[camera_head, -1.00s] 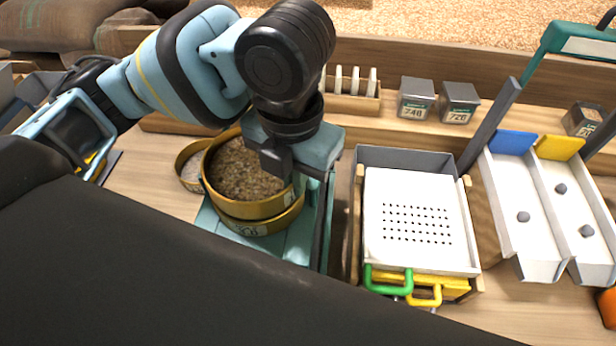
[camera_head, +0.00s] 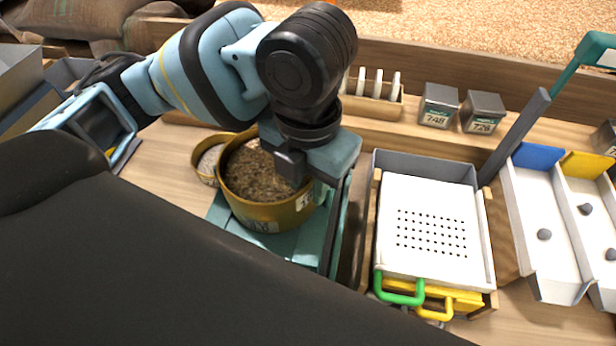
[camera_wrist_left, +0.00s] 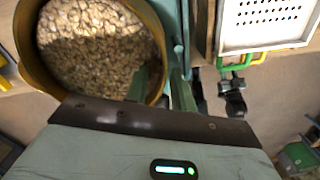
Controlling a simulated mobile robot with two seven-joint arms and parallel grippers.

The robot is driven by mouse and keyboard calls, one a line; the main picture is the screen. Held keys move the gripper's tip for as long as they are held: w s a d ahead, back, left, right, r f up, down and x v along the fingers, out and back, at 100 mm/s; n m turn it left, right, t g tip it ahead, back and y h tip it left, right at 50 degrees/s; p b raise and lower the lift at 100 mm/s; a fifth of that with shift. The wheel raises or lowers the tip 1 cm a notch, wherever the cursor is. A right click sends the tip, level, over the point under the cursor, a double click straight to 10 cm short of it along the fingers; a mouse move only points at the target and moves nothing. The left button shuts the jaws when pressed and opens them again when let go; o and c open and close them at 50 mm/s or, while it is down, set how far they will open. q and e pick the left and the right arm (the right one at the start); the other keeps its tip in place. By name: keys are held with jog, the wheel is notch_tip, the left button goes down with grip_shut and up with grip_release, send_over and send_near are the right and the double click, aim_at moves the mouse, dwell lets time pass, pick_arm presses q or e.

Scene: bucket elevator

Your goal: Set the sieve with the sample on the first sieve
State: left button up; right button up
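The sieve with the sample (camera_head: 262,212) is a brass-coloured round pan of brown grain on the teal stand (camera_head: 222,210), left of centre in the head view. It sits level and covers the first sieve, whose outline I cannot make out separately. My left gripper (camera_head: 303,180) is at the pan's right wall. In the left wrist view my left gripper (camera_wrist_left: 163,85) has one finger inside the sample sieve (camera_wrist_left: 28,48) and one outside, with the wall between them; it looks closed on the wall. My right gripper is not in view.
A smaller round pan (camera_head: 208,163) stands behind left of the sieve. Right of the stand is a box with a white perforated tray (camera_head: 432,232) and green and yellow handles. Further right are white chutes (camera_head: 545,235). Small labelled tins (camera_head: 438,105) stand at the back.

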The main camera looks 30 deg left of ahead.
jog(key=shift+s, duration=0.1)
